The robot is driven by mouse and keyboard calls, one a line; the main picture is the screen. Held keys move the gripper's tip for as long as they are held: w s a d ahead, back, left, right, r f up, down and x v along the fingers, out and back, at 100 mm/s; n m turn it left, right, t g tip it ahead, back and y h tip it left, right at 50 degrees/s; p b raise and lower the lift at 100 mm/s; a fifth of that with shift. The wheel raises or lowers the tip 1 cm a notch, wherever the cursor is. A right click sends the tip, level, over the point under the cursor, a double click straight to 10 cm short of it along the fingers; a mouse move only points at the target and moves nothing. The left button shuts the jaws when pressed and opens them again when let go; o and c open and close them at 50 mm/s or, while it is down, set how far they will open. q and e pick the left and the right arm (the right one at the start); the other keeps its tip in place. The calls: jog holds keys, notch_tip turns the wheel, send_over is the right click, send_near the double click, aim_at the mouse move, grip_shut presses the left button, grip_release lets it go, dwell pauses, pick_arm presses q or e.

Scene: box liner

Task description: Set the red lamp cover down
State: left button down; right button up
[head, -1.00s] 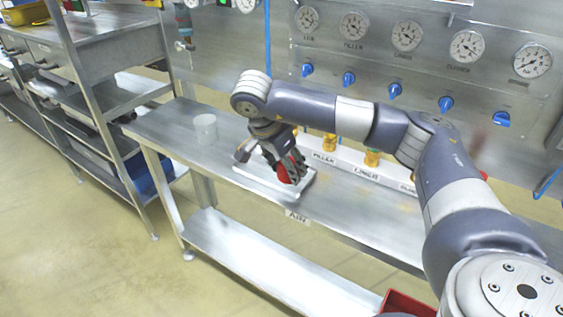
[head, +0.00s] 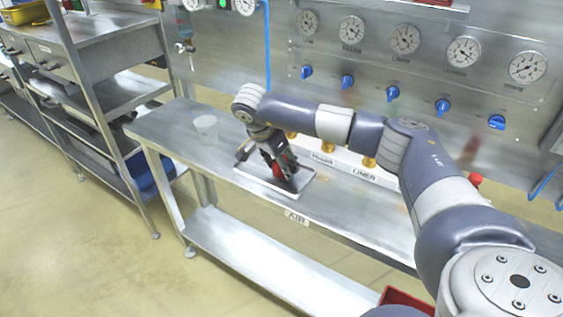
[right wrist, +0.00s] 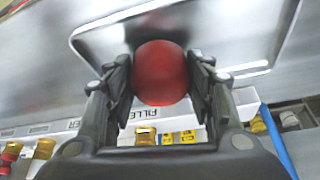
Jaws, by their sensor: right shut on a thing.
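The red lamp cover (right wrist: 160,72) is rounded and sits between the fingers of my right gripper (right wrist: 160,80), which is shut on it. In the head view the red cover (head: 284,165) is partly hidden by the fingers of my right gripper (head: 280,163). It is low over a shallow light tray (head: 306,186) on the metal bench. I cannot tell whether the cover touches the tray. My left gripper does not show.
A translucent cup (head: 206,128) stands on the bench (head: 170,132) left of the tray. Brass fittings on a labelled white strip (head: 350,171) lie behind, below a panel of gauges and blue knobs (head: 392,93). A red bin (head: 408,300) shows at the bottom.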

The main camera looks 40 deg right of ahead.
jog(key=shift+f, duration=0.15)
jog(key=o, duration=1.1)
jog(key=shift+c, duration=0.2)
